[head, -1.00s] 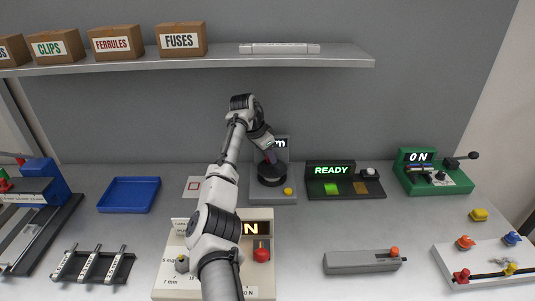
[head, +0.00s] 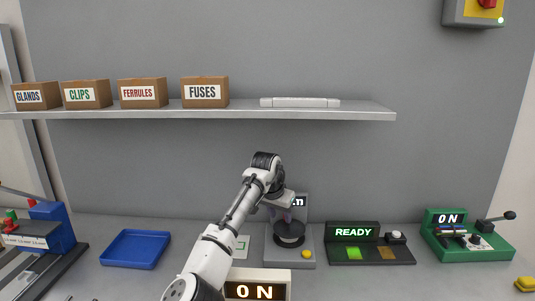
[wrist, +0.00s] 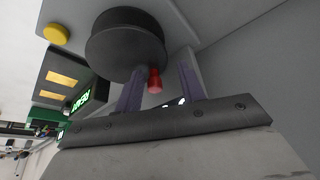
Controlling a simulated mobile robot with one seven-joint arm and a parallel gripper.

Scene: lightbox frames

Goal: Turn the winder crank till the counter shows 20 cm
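The winder (head: 303,257) stands on the bench in the middle of the head view, with a black drum (head: 290,240), a yellow button (head: 306,254) and an upright display (head: 299,202). My arm covers much of the display; only the end of its lit text shows, so I cannot read the count. In the wrist view the drum (wrist: 125,45) is close, with a red crank knob (wrist: 154,80) beside it. My gripper (wrist: 160,85) has its fingers apart, with the knob between them, nearer the left finger. My gripper (head: 284,212) is just above the drum.
A READY box (head: 352,233) and a green device (head: 462,245) with a black-knobbed lever stand right of the winder. A blue tray (head: 135,249) lies left. A lit ON box (head: 262,275) is in front. A shelf (head: 330,113) with cartons runs above.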

